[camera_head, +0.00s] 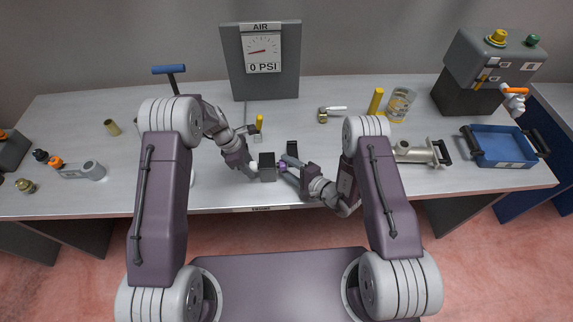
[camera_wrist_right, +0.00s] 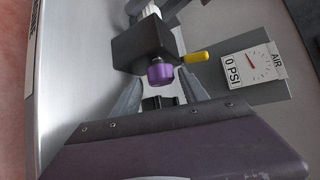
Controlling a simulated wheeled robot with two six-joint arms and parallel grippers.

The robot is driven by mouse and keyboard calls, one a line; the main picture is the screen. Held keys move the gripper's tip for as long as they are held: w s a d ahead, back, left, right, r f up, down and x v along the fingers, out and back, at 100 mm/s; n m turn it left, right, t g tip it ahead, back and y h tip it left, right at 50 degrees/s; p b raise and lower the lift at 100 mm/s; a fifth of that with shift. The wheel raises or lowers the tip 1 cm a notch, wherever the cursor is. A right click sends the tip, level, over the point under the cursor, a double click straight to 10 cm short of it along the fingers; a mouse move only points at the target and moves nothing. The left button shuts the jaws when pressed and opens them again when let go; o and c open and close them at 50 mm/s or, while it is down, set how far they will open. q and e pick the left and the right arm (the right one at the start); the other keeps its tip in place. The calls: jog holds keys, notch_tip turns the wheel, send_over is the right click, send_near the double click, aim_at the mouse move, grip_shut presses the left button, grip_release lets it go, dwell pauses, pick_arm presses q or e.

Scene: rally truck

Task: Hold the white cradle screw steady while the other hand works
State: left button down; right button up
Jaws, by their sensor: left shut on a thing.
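A dark grey cradle block (camera_head: 267,167) stands near the front edge of the table; it also shows in the right wrist view (camera_wrist_right: 140,40). My left gripper (camera_head: 253,165) is shut on the white cradle screw at the block's left side. The screw is mostly hidden by the fingers and block. A purple knob (camera_wrist_right: 160,72) sticks out of the block's opposite side, towards my right gripper (camera_wrist_right: 160,84). My right gripper's fingers are apart, one on each side of the knob; I cannot tell whether they touch it.
A yellow-handled part (camera_head: 259,122) stands behind the block. The air gauge panel (camera_head: 283,85) at the back reads 0 PSI. A small black piece (camera_head: 292,148) lies by the right gripper. A metal cylinder with a handle (camera_head: 415,152) and a blue tray (camera_head: 500,140) are at right.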

jog(key=shift+w+r, duration=0.1)
jog(key=shift+r, duration=0.05)
jog(key=shift+w+r+m+g, duration=0.1)
jog(key=shift+r+m+g, duration=0.15)
jog(key=shift+g, duration=0.25)
jog(key=g, duration=0.1)
jog(key=m+g+h, duration=0.1)
jog(key=shift+w+r+m+g, duration=0.15)
jog(key=shift+m+g, duration=0.1)
jog(key=shift+g, duration=0.05)
jog(key=m+g, duration=0.2)
jog(key=g, duration=0.2)
jog(key=shift+w, duration=0.2)
jog(key=m+g, duration=0.1)
jog(key=g, duration=0.2)
jog(key=shift+w+g+h, duration=0.15)
jog(key=shift+g+h, duration=0.15)
jog(key=shift+h, duration=0.1)
